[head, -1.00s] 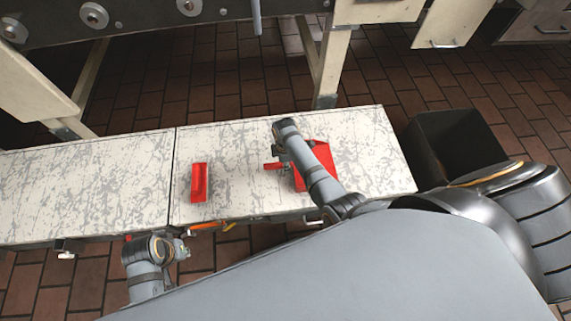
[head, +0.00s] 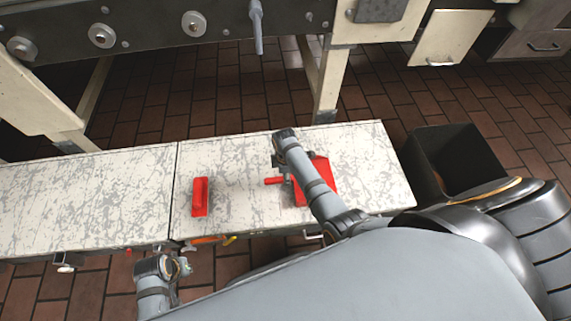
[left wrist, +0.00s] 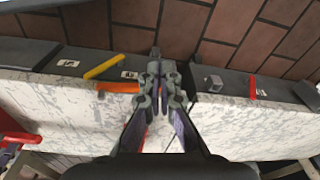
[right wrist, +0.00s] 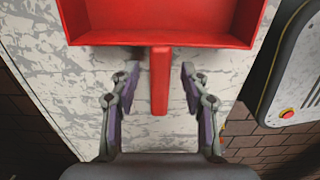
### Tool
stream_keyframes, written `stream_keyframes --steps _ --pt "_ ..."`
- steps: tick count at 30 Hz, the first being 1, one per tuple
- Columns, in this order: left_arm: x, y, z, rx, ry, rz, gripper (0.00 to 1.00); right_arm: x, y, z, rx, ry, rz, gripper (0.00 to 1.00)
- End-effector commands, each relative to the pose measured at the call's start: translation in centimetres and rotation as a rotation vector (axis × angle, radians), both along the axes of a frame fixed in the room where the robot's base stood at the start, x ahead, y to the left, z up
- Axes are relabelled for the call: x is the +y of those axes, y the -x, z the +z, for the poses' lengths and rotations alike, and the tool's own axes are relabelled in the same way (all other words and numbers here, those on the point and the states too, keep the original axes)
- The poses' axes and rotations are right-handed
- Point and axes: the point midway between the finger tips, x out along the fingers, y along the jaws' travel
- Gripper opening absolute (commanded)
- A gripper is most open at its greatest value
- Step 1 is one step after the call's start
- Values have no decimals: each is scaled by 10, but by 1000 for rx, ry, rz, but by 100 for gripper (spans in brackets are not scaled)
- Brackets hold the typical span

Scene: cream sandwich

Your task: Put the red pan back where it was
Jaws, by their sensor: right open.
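The red pan (head: 321,178) lies on the right part of the white-grey counter, partly hidden by my right arm. In the right wrist view the red pan (right wrist: 160,40) has its handle (right wrist: 160,85) pointing toward me. My right gripper (right wrist: 160,68) is open, with one finger on each side of the handle and visible gaps between. My left gripper (left wrist: 158,75) looks shut and empty in the left wrist view. In the head view my left gripper (head: 183,266) is by the counter's near edge, away from the pan.
A small red object (head: 200,197) lies left of the pan. A shelf along the counter edge holds a yellow tool (left wrist: 103,67) and an orange piece (left wrist: 118,87) near labels. A dark open bin (head: 455,160) stands right of the counter. The counter's left part is clear.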

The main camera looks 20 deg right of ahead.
Motion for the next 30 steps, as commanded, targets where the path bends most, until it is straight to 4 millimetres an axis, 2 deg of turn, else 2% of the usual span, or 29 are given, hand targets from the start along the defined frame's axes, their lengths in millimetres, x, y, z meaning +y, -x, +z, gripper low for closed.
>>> stream_keyframes --steps 1,3,9,12,18,30 --pt "3 2 -8 3 -6 3 0 0 0 15 -3 0 0 46" --pt "8 5 -26 0 -13 6 0 0 0 28 -2 -1 0 46" --pt "20 19 -70 -9 -34 10 0 0 0 64 -2 0 0 46" --pt "24 27 -85 -12 -41 11 0 0 -1 78 -2 0 0 46" --pt "29 37 -101 -18 -48 11 0 1 0 92 0 0 0 46" --pt "29 38 -103 -18 -48 11 0 1 0 92 0 0 0 46"
